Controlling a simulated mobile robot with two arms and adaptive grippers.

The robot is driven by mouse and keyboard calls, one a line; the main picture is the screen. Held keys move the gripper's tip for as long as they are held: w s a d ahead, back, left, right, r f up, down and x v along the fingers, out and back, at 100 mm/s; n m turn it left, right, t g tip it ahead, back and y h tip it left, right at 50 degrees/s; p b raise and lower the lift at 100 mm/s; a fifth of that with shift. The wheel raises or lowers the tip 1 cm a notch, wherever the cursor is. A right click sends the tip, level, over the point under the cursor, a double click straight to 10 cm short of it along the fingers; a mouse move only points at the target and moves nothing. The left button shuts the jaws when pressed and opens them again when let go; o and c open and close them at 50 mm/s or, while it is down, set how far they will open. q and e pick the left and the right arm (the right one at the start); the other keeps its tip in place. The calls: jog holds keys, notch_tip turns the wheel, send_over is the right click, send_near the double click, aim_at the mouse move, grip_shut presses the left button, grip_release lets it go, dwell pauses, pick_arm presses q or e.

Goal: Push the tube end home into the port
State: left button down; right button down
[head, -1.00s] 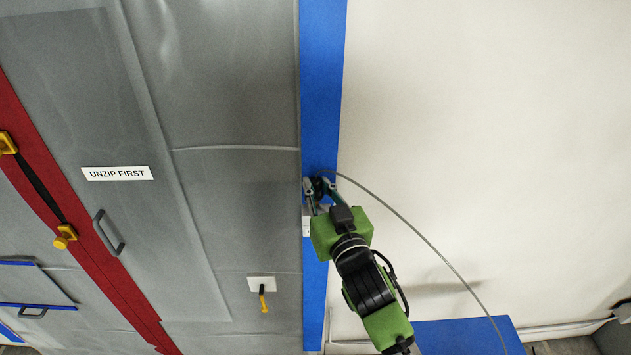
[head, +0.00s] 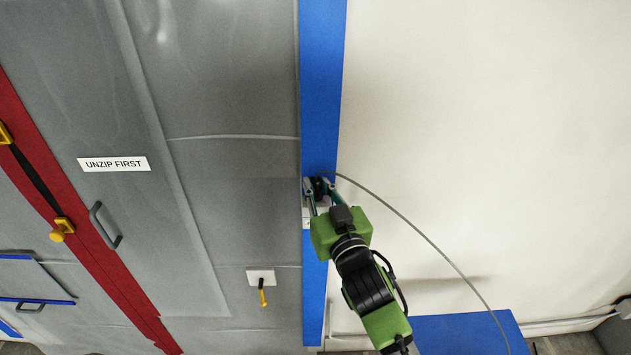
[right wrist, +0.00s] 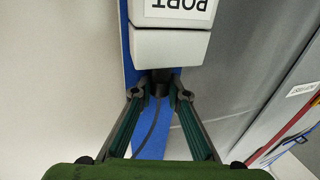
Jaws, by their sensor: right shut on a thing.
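My right gripper (head: 319,187) is at the blue upright and shut on the black tube end (right wrist: 160,76). In the right wrist view, the fingertips (right wrist: 160,94) flank that black end just below the white port box (right wrist: 170,50), marked PORT upside down. The black end meets the near face of the box; how deep it sits cannot be told. The thin grey tube (head: 430,242) arcs from the gripper down to the right, and it also shows between the fingers (right wrist: 151,127). In the head view the fingers mostly hide the port box. My left gripper is not in view.
A grey sheet wall (head: 235,70) with a red zip strip (head: 95,262) and an UNZIP FIRST label (head: 114,164) stands left of the blue upright (head: 322,80). A yellow-handled switch (head: 262,297) hangs low. A blue surface (head: 455,333) lies lower right. The pale wall at right is clear.

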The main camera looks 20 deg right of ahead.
jog(key=shift+f, duration=0.15)
jog(key=c, duration=1.9)
grip_release()
jog(key=shift+s, duration=0.15)
jog(key=s, duration=1.1)
jog(key=shift+s+d+f, duration=0.15)
jog(key=shift+s, duration=0.25)
